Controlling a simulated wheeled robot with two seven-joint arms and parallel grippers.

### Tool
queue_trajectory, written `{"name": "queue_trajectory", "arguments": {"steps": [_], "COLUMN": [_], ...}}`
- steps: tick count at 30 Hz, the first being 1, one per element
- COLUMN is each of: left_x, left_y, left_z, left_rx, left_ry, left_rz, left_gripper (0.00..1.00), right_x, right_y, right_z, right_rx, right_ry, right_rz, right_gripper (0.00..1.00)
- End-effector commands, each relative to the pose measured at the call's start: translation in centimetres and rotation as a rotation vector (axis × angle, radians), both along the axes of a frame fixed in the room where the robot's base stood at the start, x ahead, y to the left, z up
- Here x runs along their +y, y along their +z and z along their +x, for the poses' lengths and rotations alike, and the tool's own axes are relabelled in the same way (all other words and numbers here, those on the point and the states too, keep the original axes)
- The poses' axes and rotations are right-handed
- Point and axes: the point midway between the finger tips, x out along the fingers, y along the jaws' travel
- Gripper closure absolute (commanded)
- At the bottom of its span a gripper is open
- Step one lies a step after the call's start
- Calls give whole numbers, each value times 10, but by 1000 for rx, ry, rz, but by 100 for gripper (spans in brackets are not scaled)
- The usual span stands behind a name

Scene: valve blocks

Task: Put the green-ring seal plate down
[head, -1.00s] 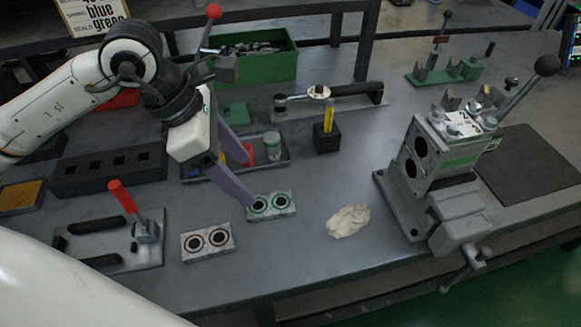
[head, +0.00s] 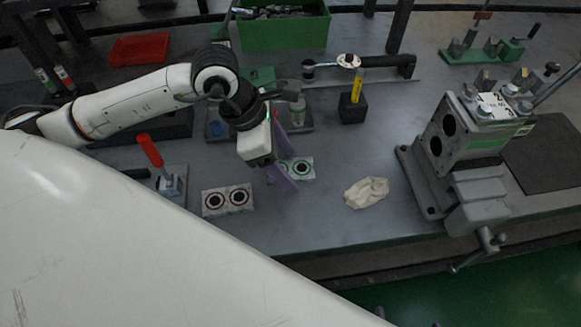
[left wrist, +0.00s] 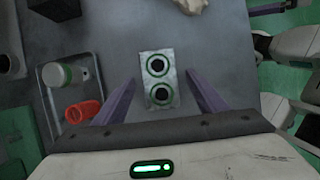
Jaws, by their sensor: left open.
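The green-ring seal plate (head: 302,168), a pale block with two green-ringed dark holes, lies flat on the grey bench, partly hidden by my left gripper in the head view. In the left wrist view the plate (left wrist: 157,79) lies ahead of and between the purple fingers, with a gap on each side. My left gripper (head: 287,160) is open and holds nothing; its fingers also show in the left wrist view (left wrist: 160,95). Small purple tips at the bottom edge of the head view may be my right gripper; its state is unclear.
A red-ring plate (head: 227,200) lies left of the green-ring one. A crumpled cloth (head: 367,192) lies to its right, and a valve block in a vise (head: 465,150) stands beyond. A tray with a white-green jar (left wrist: 65,75) and red ring (left wrist: 84,113) is close by.

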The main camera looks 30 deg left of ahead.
Motion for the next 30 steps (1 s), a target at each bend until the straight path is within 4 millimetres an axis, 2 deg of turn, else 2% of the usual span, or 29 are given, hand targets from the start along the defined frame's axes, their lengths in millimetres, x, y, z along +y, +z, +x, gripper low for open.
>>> {"name": "queue_trajectory", "arguments": {"steps": [16, 25, 30], "left_x": [0, 0, 0], "left_y": [-2, -1, -1], "left_z": [0, 0, 0], "left_rx": [-1, 0, -1], "left_ry": [0, 0, 0], "left_rz": [1, 0, 0], "left_gripper": [34, 84, 84], "right_x": [-2, -1, -1], "right_y": [-6, -3, -2], "right_z": [-1, -1, -1], "right_rx": [3, 0, -1], "right_ry": [-3, -2, -1], "right_rz": [-2, -1, -1], "right_gripper": [6, 6, 6]}}
